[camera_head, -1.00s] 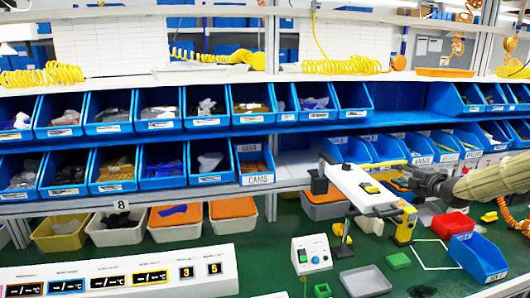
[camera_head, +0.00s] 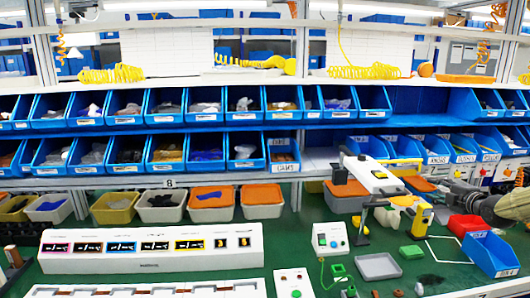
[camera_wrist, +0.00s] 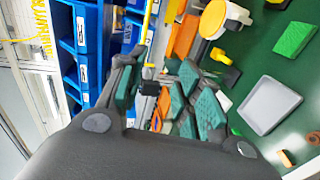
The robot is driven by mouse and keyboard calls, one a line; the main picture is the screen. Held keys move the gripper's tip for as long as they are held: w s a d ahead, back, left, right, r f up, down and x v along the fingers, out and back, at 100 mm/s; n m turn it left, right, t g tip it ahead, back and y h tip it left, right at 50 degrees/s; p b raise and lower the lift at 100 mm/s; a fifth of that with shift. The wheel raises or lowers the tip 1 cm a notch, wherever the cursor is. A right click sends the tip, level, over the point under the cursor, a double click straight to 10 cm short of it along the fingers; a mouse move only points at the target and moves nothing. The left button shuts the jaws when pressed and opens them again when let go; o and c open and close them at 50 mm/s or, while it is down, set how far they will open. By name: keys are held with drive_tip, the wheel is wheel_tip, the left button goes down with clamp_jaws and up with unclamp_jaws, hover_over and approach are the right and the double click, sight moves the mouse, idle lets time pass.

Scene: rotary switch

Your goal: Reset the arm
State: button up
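My arm reaches in from the right edge of the head view. My gripper (camera_head: 447,190) is dark and hangs above the right part of the green bench, beside the white-and-yellow device. In the wrist view my gripper (camera_wrist: 160,92) shows its dark fingers with teal pads standing apart, with nothing seen held between them.
A white-and-yellow device (camera_head: 378,182) stands close left of the gripper. A red bin (camera_head: 466,226), a blue bin (camera_head: 490,255), a grey tray (camera_head: 378,267) and a green block (camera_head: 411,252) lie below it. A long white display panel (camera_head: 150,248) fills the left. Blue bins line the shelves behind.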

drive_tip(key=s+a+f+m+g, duration=0.3)
drive_tip(key=a+f+m+g, duration=0.15)
drive_tip(key=a+f, duration=1.05)
drive_tip(key=s+a+f+m+g, duration=0.1)
drive_tip(key=s+a+f+m, duration=0.2)
drive_tip(key=f, duration=0.4)
drive_tip(key=s+a+f+m+g, duration=0.1)
drive_tip(key=s+a+f, duration=0.3)
drive_tip(key=s+f, duration=0.15)
drive_tip(key=s+a+f+m+g, duration=0.1)
drive_tip(key=s+a+f+m, duration=0.2)
drive_tip(key=f, duration=0.4)
drive_tip(key=s+a+f+m+g, duration=0.1)
drive_tip(key=s+a+f, duration=0.25)
drive_tip(key=s, duration=0.35)
drive_tip(key=s+a+f+m+g, duration=0.1)
drive_tip(key=s+a+f+g, duration=0.1)
drive_tip(key=s+f, duration=0.35)
drive_tip(key=s+a+f+m+g, duration=0.1)
drive_tip(key=s+a+f+m, duration=0.15)
drive_tip(key=s, duration=0.45)
drive_tip(key=s+a+f+m+g, duration=0.1)
drive_tip(key=s+f+g, duration=0.1)
drive_tip(key=s, duration=0.7)
drive_tip(key=s+a+f+m+g+h+b, duration=0.1)
drive_tip(key=s+a+f+m+g, duration=0.1)
drive_tip(key=s, duration=0.8)
drive_tip(key=shift+s+f, duration=0.25)
drive_tip(key=shift+f, duration=0.25)
drive_tip(key=shift+a, duration=0.1)
